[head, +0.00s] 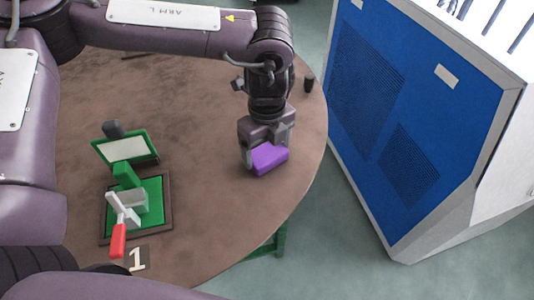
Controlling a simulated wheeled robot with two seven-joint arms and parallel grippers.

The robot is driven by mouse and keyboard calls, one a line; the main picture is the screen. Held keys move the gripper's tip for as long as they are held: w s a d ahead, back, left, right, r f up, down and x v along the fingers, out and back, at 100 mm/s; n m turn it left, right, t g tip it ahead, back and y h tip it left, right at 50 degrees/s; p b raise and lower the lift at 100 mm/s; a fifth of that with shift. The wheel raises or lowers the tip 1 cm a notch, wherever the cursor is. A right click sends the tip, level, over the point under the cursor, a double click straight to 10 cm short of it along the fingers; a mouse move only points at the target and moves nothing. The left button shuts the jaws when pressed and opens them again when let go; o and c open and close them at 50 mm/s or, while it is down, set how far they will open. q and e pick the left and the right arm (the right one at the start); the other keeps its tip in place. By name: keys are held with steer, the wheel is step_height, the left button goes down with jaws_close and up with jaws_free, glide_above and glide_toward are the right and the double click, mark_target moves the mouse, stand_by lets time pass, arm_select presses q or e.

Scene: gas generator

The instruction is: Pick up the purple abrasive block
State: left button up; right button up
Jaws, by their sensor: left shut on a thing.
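The purple abrasive block (269,158) is near the right side of the round brown table in the head view. My left gripper (264,148) points down over it and is shut on it. The gripper's body hides the block's back part. I cannot tell whether the block touches the table or is lifted slightly. My right gripper is not in view.
The round brown table (200,215) has a green fixture (150,195) with a red-handled lever (118,238) at left, beside a "1" tag (136,259). A small dark object (309,82) stands near the right edge. A blue cabinet (385,120) stands right of the table.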

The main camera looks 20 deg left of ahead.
mark_target(267, 152)
arm_select(q)
steer(key=shift+w+r, duration=0.1)
steer(key=shift+r, duration=0.5)
step_height(267, 152, up, 5)
steer(key=shift+b, duration=0.6)
step_height(267, 152, up, 14)
steer(key=p, duration=0.1)
steer(key=shift+p, duration=0.4)
steer(key=shift+f, duration=0.1)
steer(key=o, duration=0.4)
steer(key=c, duration=0.3)
